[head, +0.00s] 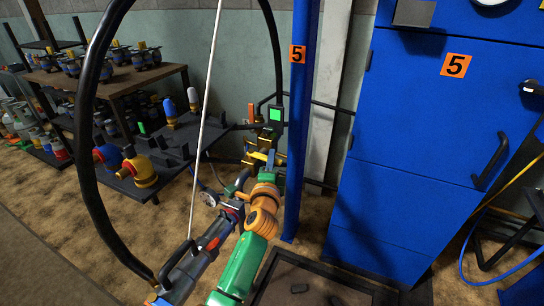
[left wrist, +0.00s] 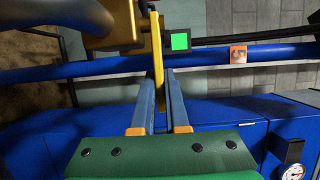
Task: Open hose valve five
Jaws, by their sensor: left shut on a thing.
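The screen also shows in the left wrist view (left wrist: 180,42). My left gripper (head: 268,160) is at the valve. In the left wrist view its two blue fingers (left wrist: 158,85) are shut on a yellow lever (left wrist: 157,60), which stands between them. In the head view my green and orange arm partly hides the lever and lower valve. My right gripper is not in view.
The blue post (head: 301,100) stands close right of my left arm, and a tall blue cabinet (head: 430,120) is farther right. A black hose (head: 84,130) loops at left. A low rack (head: 170,160) and a table (head: 105,84) with fittings stand behind. A dark-framed mat (head: 300,285) lies on the floor.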

